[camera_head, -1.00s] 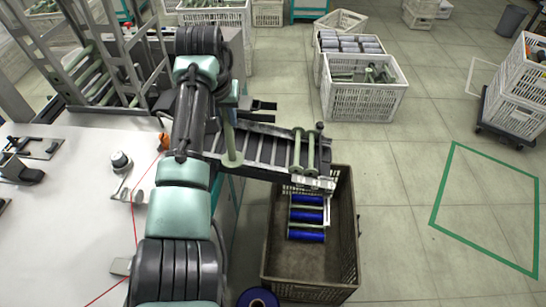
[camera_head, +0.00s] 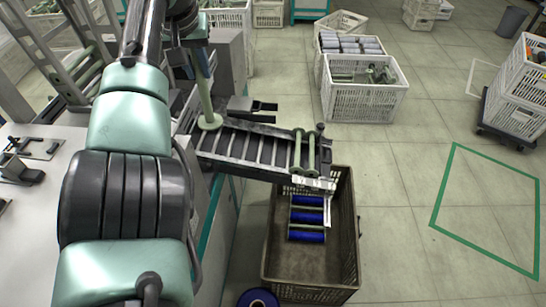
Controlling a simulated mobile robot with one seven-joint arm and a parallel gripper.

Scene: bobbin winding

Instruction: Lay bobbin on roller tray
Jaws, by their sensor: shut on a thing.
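My gripper (camera_head: 197,50) is at the top, partly hidden by my own arm. It is shut on a pale green bobbin (camera_head: 205,95), which hangs nearly upright with its round flange downward. The flange appears in front of the left end of the roller tray; I cannot tell whether it touches. The roller tray (camera_head: 240,148) is a dark, sloping frame with crosswise rollers, running right from the machine. Two pale green bobbins (camera_head: 297,152) lie side by side across its right end, against the end stop.
A brown crate (camera_head: 347,235) stands on the floor below the tray's right end and holds blue bobbins (camera_head: 306,236). A blue spool (camera_head: 258,298) is at the bottom edge. White crates (camera_head: 364,103) stand behind.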

